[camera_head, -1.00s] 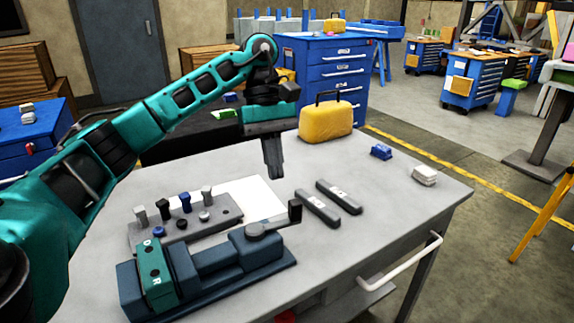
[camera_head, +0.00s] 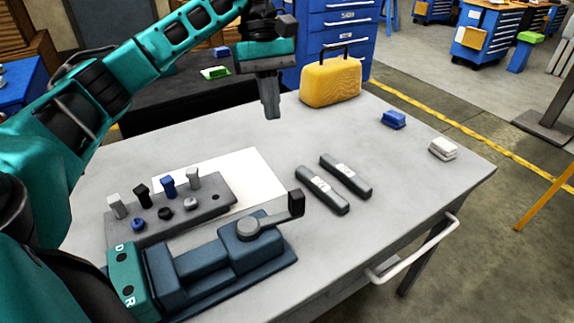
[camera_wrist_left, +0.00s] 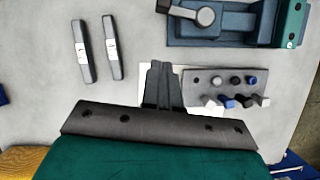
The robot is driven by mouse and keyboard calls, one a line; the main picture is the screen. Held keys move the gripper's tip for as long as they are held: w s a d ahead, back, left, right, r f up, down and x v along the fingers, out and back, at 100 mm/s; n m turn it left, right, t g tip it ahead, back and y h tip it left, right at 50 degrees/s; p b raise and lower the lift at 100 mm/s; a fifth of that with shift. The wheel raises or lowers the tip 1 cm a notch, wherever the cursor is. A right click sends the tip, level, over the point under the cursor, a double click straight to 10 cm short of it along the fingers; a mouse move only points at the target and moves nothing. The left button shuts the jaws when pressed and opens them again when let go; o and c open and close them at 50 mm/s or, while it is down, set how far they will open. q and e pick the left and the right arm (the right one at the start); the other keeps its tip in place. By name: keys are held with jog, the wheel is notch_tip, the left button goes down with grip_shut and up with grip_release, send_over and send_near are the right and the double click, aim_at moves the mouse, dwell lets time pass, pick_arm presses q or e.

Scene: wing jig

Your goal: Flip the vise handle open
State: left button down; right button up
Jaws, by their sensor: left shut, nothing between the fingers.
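The dark blue vise (camera_head: 190,265) lies on the grey workbench at the front in the head view. Its handle (camera_head: 270,218) is a grey lever with a round hub and a dark upright knob, pointing right over the vise's right end. The vise also shows at the top right of the left wrist view (camera_wrist_left: 235,25), with the handle (camera_wrist_left: 185,10) pointing left. My left gripper (camera_head: 271,112) is shut and empty, pointing down above the far part of the bench, behind the vise and well apart from the handle. Its fingers show in the left wrist view (camera_wrist_left: 161,75). My right gripper is not in view.
A grey block with several pegs (camera_head: 170,208) stands behind the vise, by a white sheet (camera_head: 262,172). Two dark bars (camera_head: 322,190) lie right of it. A yellow case (camera_head: 331,82), a blue item (camera_head: 394,119) and a white item (camera_head: 443,149) stand farther back and right.

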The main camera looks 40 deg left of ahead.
pick_arm(q)
jog(key=s+d+f, duration=0.4)
jog(key=d+f, duration=0.2)
jog(key=f, duration=0.3)
jog(key=shift+d+f, duration=0.2)
jog(key=shift+d, duration=0.05)
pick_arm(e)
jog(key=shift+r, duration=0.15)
pick_arm(q)
jog(key=shift+s, duration=0.1)
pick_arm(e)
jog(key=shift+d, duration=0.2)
